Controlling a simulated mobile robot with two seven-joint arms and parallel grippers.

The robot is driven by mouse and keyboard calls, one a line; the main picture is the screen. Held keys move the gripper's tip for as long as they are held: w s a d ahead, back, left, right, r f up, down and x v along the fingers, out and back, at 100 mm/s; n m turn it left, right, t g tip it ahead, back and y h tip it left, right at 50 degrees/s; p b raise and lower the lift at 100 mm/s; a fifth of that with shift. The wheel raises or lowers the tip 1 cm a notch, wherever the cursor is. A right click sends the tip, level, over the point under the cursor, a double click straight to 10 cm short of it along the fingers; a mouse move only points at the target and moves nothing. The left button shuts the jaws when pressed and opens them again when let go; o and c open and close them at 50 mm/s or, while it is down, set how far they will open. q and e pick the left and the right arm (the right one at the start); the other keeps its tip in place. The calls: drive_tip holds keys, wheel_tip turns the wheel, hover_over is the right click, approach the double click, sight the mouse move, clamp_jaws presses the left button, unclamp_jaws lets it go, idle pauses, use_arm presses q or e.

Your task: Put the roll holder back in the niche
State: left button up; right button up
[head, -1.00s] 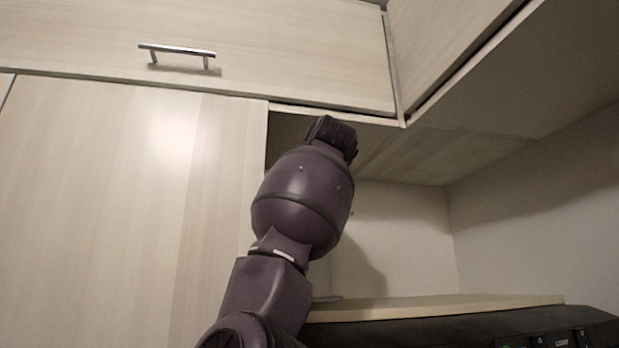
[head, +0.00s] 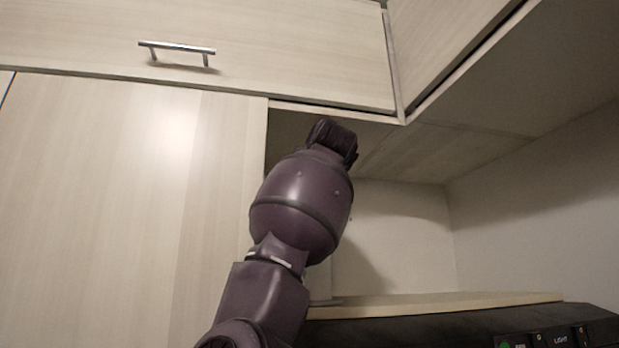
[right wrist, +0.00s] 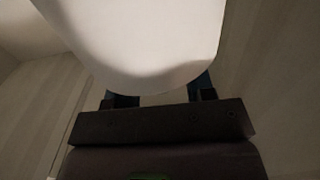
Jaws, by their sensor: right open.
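A large white rounded thing, apparently the roll of the roll holder (right wrist: 145,40), fills the top of the right wrist view. My right gripper (right wrist: 160,98) is open, with its two dark fingers spread at the roll's near edge. The roll partly covers the fingertips, and I cannot tell whether they touch it. In the head view my right arm reaches up into the niche (head: 400,230), and its gripper is hidden. A thin grey edge, perhaps the holder's base (head: 326,301), shows beside the arm on the niche's shelf board (head: 440,303). My left gripper is in neither view.
A tall closed cabinet door (head: 110,200) stands left of the niche. An upper cabinet with a metal handle (head: 178,50) and the niche's ceiling (head: 430,150) are close above my arm. A dark appliance panel (head: 550,330) lies below the shelf. The shelf's right part is clear.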

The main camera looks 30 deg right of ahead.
drive_tip(key=shift+r, duration=0.2)
use_arm(q)
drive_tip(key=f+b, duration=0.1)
drive_tip(key=b, duration=0.1)
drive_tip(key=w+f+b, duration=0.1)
drive_tip(key=b, duration=0.1)
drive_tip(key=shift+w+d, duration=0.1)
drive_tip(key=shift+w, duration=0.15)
use_arm(e)
drive_tip(key=v, duration=1.2)
drive_tip(key=shift+f, duration=0.1)
